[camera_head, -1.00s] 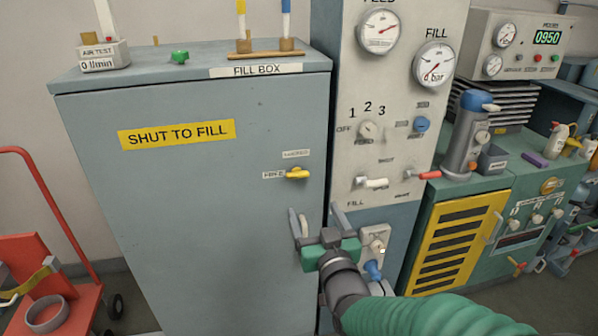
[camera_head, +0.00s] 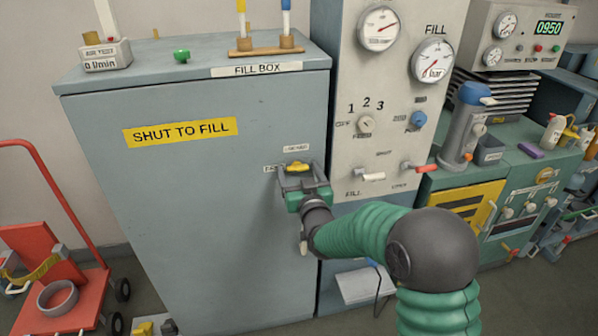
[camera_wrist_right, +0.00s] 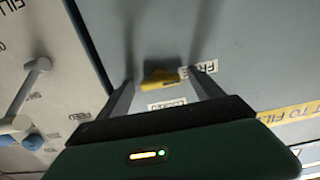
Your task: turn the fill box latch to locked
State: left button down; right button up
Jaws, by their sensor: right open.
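The fill box (camera_head: 200,220) is a tall grey-blue cabinet with its door closed. Its yellow latch (camera_head: 297,167) sits near the door's right edge, its lever lying roughly level. It also shows in the right wrist view (camera_wrist_right: 160,79), its lever pointing toward the FREE label (camera_wrist_right: 197,69); the LOCKED label (camera_wrist_right: 167,104) is beside it. My right gripper (camera_head: 298,174) is open, with one finger on each side of the latch. The wrist view shows gaps between the fingers and the latch. My left gripper is not in view.
A white gauge panel (camera_head: 350,140) with knobs and levers stands just right of the fill box. A red trolley (camera_head: 50,270) is at the left. Green equipment cabinets (camera_head: 545,165) stand at the right. The door face left of the latch is clear.

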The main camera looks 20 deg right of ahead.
jog(key=shift+c, duration=0.2)
jog(key=c, duration=1.3)
jog(key=shift+c, duration=0.2)
jog(key=shift+m, duration=0.4)
jog(key=m+b, duration=0.2)
jog(key=m, duration=0.1)
jog(key=shift+m+b, duration=0.8)
jog(key=shift+m, duration=1.7)
jog(key=o, duration=1.4)
jog(key=shift+d, duration=0.1)
